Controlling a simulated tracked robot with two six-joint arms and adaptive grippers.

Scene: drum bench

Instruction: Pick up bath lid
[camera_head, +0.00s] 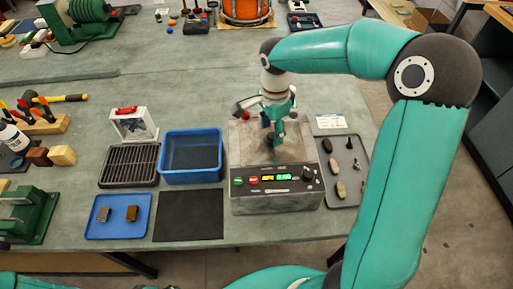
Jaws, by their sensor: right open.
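A grey metal bath (275,197) with a front control panel of lit green displays, buttons and a black knob stands near the front edge of the bench. A flat grey metal surface on its top, which looks like the bath lid (246,152), lies level on it. My right gripper (275,138) is open and points down over the middle of this surface. Its fingers hide whatever handle may be there, and I cannot tell whether they touch it. My left gripper is not in view.
Left of the bath are a blue bin (191,177), a black rack (129,166), a dark mat (189,216) and a blue tray (122,229) with two small blocks. A grey tray (345,187) with oval pieces sits close on the right. A white framed box (133,124) stands behind.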

